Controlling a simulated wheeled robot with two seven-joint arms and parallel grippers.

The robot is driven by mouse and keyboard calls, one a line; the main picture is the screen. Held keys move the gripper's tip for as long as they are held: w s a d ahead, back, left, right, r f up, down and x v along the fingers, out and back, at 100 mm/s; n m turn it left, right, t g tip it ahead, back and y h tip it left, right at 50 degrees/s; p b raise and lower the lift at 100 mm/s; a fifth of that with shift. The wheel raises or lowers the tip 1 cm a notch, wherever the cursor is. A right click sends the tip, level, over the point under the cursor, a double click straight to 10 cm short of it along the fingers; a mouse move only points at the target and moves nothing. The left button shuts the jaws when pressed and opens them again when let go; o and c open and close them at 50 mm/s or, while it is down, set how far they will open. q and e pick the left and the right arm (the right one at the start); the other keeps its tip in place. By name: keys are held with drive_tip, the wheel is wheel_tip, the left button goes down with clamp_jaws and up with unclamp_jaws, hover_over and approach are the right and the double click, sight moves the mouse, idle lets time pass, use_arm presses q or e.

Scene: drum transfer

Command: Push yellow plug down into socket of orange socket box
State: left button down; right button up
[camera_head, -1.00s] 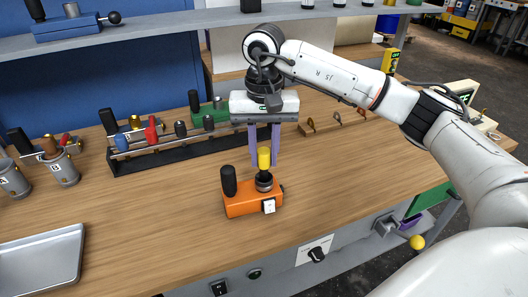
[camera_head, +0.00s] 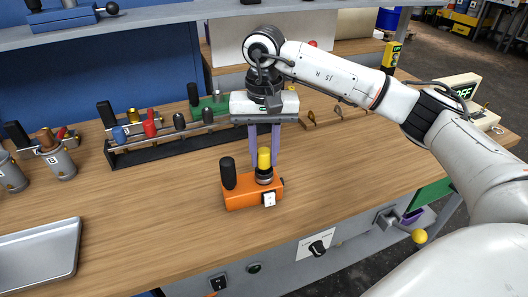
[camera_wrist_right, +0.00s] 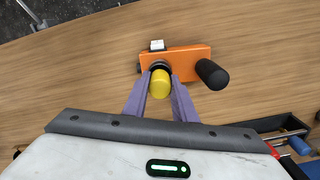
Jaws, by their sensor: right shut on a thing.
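The orange socket box (camera_head: 240,198) stands on the wooden bench and also shows in the wrist view (camera_wrist_right: 185,58). It has a black knob handle (camera_head: 228,174) on its left and a dark round socket (camera_head: 264,178) on its right. The yellow plug (camera_head: 264,158) stands upright at the socket; how deep it sits I cannot tell exactly. My right gripper (camera_head: 264,160) comes from above with its purple fingers pointing down. In the wrist view its fingertips (camera_wrist_right: 160,84) are on either side of the yellow plug (camera_wrist_right: 161,82), shut on it. My left gripper is not in view.
A black rack (camera_head: 170,145) with several tools stands behind the box to the left. Grey cups (camera_head: 60,163) and a metal tray (camera_head: 40,255) are at the far left. A wooden strip with hooks (camera_head: 325,117) lies right of my gripper. The bench around the box is clear.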

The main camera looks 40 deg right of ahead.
drive_tip(key=o, duration=1.1)
wheel_tip(320, 180, up, 9)
drive_tip(key=shift+r, duration=0.6)
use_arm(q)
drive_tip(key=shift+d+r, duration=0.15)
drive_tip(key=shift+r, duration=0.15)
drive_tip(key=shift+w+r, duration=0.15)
